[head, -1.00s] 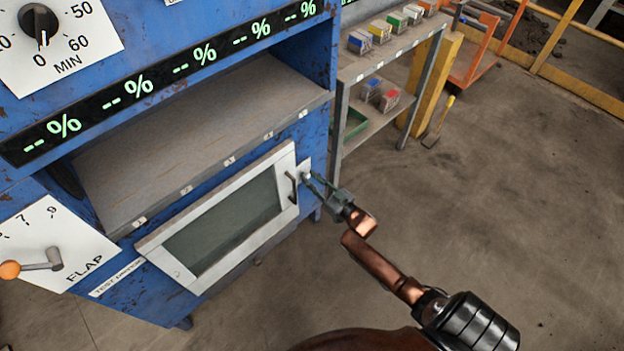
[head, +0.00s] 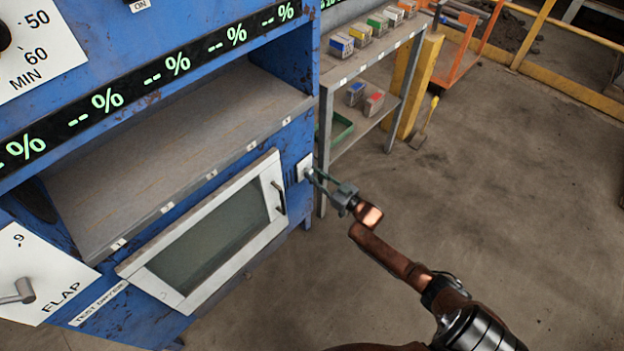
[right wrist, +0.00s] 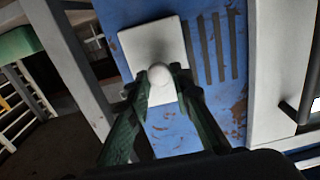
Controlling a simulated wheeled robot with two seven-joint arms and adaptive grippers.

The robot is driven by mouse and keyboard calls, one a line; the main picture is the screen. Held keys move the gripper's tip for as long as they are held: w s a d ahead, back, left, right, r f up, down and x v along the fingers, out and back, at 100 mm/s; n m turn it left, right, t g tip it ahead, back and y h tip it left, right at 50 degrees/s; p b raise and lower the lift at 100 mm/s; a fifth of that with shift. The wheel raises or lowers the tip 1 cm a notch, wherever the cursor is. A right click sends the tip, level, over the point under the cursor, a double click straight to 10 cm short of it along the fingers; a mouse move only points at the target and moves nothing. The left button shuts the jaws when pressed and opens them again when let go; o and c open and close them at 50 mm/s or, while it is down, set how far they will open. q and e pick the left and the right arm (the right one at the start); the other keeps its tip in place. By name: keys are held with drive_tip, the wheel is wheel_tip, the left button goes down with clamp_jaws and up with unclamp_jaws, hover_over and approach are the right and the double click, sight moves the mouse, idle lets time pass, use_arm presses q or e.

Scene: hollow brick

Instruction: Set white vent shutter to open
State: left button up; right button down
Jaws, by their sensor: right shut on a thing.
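The white vent shutter (head: 302,166) is a small white plate on the blue machine's side strip, right of the oven door, with blue panel showing between them. In the right wrist view the shutter (right wrist: 150,45) is a square plate with a round white knob (right wrist: 160,74). Several dark vent slots (right wrist: 218,48) lie uncovered to its right. My right gripper (head: 316,176) is shut on the knob, its green fingers on either side of it in the right wrist view (right wrist: 158,90). My left gripper is not in view.
The oven door (head: 157,285), with a dark handle (head: 280,197), is closed left of the shutter. A grey shelf rack (head: 334,80) with small boxes stands just right of the machine. The floor (head: 500,190) to the right is open.

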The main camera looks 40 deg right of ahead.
drive_tip(key=shift+d, duration=0.25)
drive_tip(key=c, duration=1.7)
unclamp_jaws()
drive_tip(key=s, duration=0.4)
drive_tip(key=s+d, duration=0.1)
drive_tip(key=s, duration=0.3)
drive_tip(key=s+d, duration=0.1)
drive_tip(key=s, duration=0.2)
drive_tip(key=shift+s, duration=0.4)
